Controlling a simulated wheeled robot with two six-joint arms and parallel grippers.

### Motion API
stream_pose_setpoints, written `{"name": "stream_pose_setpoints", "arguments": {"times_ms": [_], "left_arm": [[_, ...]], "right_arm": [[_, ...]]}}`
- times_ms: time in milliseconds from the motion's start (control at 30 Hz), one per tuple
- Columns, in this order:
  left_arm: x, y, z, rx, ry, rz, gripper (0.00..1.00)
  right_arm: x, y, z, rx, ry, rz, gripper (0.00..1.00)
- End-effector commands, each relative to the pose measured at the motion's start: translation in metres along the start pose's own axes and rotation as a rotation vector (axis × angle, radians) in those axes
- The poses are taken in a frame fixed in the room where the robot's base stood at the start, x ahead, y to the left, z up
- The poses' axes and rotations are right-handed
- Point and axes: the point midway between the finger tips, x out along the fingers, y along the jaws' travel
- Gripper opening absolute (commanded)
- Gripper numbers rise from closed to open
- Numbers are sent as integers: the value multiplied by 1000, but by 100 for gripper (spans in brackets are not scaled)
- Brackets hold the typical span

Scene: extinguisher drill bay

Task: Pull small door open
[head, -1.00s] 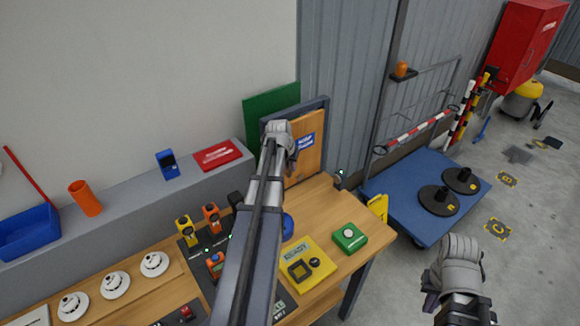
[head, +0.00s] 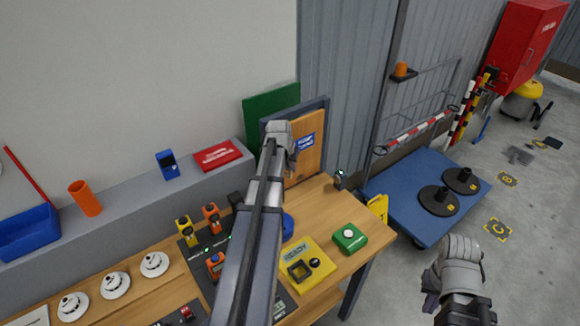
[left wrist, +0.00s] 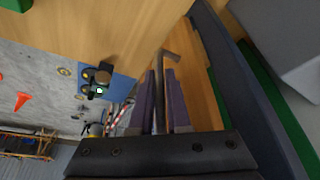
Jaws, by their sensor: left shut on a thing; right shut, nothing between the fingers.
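The small door (head: 309,155) is a wooden panel with a blue label, set in a dark grey frame (head: 324,120) at the back of the workbench. My left gripper (head: 291,152) is in front of the door's left part and hides some of it. In the left wrist view, the gripper (left wrist: 160,102) is shut on a grey metal handle (left wrist: 172,56) beside the wooden panel (left wrist: 203,72). The handle is hidden in the head view. I cannot tell whether the door stands ajar. My right gripper (head: 432,292) is shut and empty, right of the bench.
The wooden bench (head: 325,208) holds a yellow device (head: 306,264), a green button box (head: 349,238) and several detectors and meters. A green board (head: 270,112) stands behind the door frame.

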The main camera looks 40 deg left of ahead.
Motion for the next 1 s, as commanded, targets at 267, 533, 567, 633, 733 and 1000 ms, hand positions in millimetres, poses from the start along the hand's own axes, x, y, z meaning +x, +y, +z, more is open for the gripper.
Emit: {"name": "stream_pose_setpoints", "arguments": {"times_ms": [267,533,567,633,733,1000], "left_arm": [[0,0,0,0,-1,0,0],[-1,5,2,-19,0,-8,0],[-1,6,3,-26,0,-12,0],[-2,12,5,-51,0,-22,0],[-3,23,8,-103,1,-44,0],[-4,66,11,-317,3,-134,0]], "right_arm": [[0,0,0,0,0,0,0],[0,0,0,0,0,0,0],[0,0,0,0,0,0,0],[0,0,0,0,0,0,0],[0,0,0,0,0,0,0],[0,0,0,0,0,0,0]]}}
